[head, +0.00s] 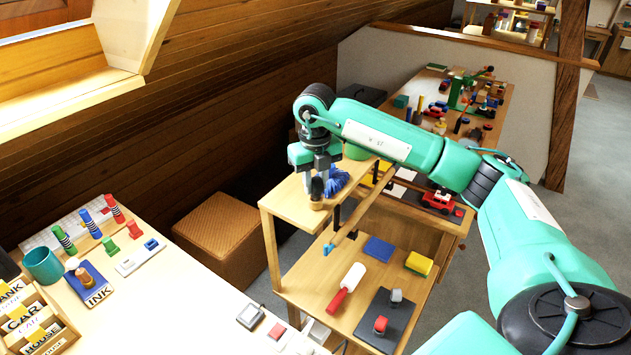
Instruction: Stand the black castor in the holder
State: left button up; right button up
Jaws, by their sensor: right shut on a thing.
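My right gripper (317,182) points straight down over the near left part of the upper wooden shelf, at the end of the teal arm from the right. It is shut on a small dark piece that looks like the black castor (316,190); the fingers hide most of it. A small tan round piece (316,204) shows directly below the fingertips; I cannot tell whether it is part of the castor or a separate thing. I cannot make out the holder for certain. My left gripper is not in view.
A blue tufted thing (336,181) lies right beside the gripper. The lower shelf holds a red-and-white roller (346,289), a blue pad (379,249), a yellow block (419,263) and a dark board (384,341). A white table (185,300) with stamps stands at the left.

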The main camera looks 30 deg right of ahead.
jog(key=shift+f+b, duration=0.35)
jog(key=shift+f, duration=0.1)
dwell(0.3)
jog(key=o, duration=1.1)
jog(key=shift+c, duration=0.2)
jog(key=shift+r, duration=0.1)
notch_tip(320, 180, up, 14)
jog(key=b, duration=0.1)
jog(key=shift+f, duration=0.2)
jog(key=shift+s+f, duration=0.1)
